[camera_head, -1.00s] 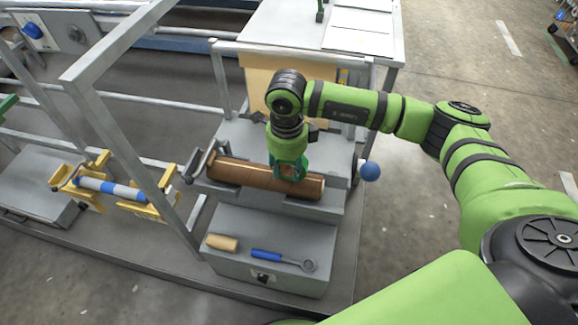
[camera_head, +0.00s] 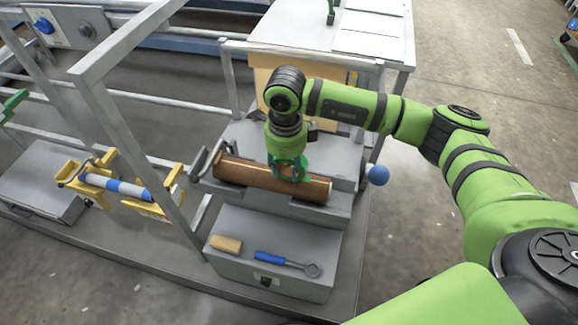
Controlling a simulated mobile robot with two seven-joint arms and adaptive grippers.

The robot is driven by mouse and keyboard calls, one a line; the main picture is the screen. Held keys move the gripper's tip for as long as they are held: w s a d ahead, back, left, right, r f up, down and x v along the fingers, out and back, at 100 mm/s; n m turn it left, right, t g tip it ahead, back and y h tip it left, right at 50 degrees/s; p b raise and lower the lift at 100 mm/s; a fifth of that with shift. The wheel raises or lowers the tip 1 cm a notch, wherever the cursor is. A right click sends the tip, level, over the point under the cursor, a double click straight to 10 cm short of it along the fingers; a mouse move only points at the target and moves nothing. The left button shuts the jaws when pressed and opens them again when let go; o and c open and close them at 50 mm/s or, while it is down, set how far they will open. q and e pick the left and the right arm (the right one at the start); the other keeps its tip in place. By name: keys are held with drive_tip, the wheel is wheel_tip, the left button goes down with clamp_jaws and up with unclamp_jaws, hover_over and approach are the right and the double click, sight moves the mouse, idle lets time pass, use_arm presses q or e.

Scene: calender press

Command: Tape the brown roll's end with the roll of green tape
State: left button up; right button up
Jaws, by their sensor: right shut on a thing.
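The brown roll (camera_head: 243,176) lies across a grey cradle on the machine, running left to right. My right gripper (camera_head: 288,174) points down over the right half of the roll. It is shut on the roll of green tape (camera_head: 286,163), which shows as a green ring at the fingertips, at the roll's surface. The fingers and arm hide part of the tape and of the brown roll. I cannot tell whether the tape touches the roll. My left gripper is not in view.
A grey box (camera_head: 290,233) in front bears a tan block (camera_head: 226,244) and a blue-handled wrench (camera_head: 285,262). A blue ball knob (camera_head: 378,175) sticks out at right. A grey frame post (camera_head: 137,150) stands at left, near a blue-and-white roller (camera_head: 115,186) in yellow brackets.

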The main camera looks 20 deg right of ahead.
drive_tip(key=shift+a, duration=0.15)
drive_tip(key=shift+w+a+b, duration=0.35)
drive_tip(key=shift+b, duration=0.05)
drive_tip(key=shift+w+a, duration=0.1)
drive_tip(key=shift+a, duration=0.05)
idle(0.4)
drive_tip(key=shift+w+a+b, duration=0.2)
drive_tip(key=shift+a+b, duration=0.1)
drive_tip(key=shift+b, duration=0.1)
drive_tip(key=shift+w+a+f, duration=0.1)
drive_tip(key=shift+a, duration=0.15)
drive_tip(key=shift+w+a+b, duration=0.2)
drive_tip(key=shift+w+b, duration=0.1)
drive_tip(key=shift+b, duration=0.1)
